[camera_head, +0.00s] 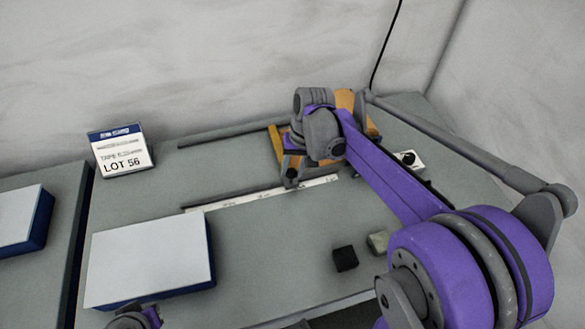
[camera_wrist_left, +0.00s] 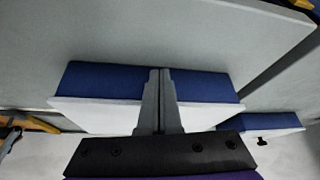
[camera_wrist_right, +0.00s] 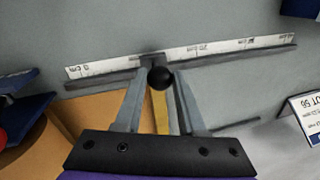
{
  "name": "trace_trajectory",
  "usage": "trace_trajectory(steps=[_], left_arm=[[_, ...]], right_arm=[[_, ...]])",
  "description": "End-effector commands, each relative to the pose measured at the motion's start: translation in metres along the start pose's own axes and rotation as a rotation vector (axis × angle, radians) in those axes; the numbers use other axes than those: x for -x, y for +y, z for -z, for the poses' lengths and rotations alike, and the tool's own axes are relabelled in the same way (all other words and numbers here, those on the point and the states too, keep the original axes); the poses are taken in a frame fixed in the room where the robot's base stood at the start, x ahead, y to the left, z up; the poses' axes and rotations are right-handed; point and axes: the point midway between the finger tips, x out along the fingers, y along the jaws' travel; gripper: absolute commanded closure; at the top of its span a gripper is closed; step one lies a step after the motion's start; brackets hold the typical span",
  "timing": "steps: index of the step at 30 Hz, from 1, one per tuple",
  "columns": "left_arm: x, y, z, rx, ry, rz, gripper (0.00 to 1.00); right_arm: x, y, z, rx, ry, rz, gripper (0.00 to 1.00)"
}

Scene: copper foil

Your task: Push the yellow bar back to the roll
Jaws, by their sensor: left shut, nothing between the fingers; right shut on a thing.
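The yellow bar (camera_head: 277,143) lies across the two dark rails, just left of my right gripper (camera_head: 291,178). In the right wrist view the bar (camera_wrist_right: 160,112) runs between the fingers, with a round black knob (camera_wrist_right: 160,78) at its end. My right gripper (camera_wrist_right: 160,75) is shut on this knob. Orange parts (camera_head: 345,100) show behind and right of the gripper; the roll itself is not clearly visible, and my arm covers that area. My left gripper (camera_wrist_left: 160,74) is shut and empty, above a white-topped blue box (camera_wrist_left: 92,80).
A white ruler strip (camera_head: 250,195) runs along the front rail. The white-topped box (camera_head: 150,258) stands front left, with a LOT 56 sign (camera_head: 122,152) behind it. A black cube (camera_head: 345,258), a greenish block (camera_head: 378,242) and a knobbed white box (camera_head: 405,160) are at right.

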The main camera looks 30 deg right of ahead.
Motion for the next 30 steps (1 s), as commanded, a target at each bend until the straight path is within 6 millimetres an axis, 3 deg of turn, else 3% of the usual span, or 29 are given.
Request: trace_trajectory(steps=[10, 21, 30], left_arm=[[0.0, 0.0, 0.0, 0.0, 0.0, 0.0, 1.0], [-0.003, 0.0, -0.003, 0.0, -0.002, 0.0, 1.0], [-0.003, 0.0, -0.003, 0.0, -0.002, 0.0, 1.0]], right_arm=[[0.001, 0.004, 0.001, -0.001, 0.001, 0.0, 1.0], [0.014, 0.074, 0.016, -0.004, 0.002, -0.001, 1.0], [0.015, 0.08, 0.017, 0.0, 0.002, 0.0, 1.0]])
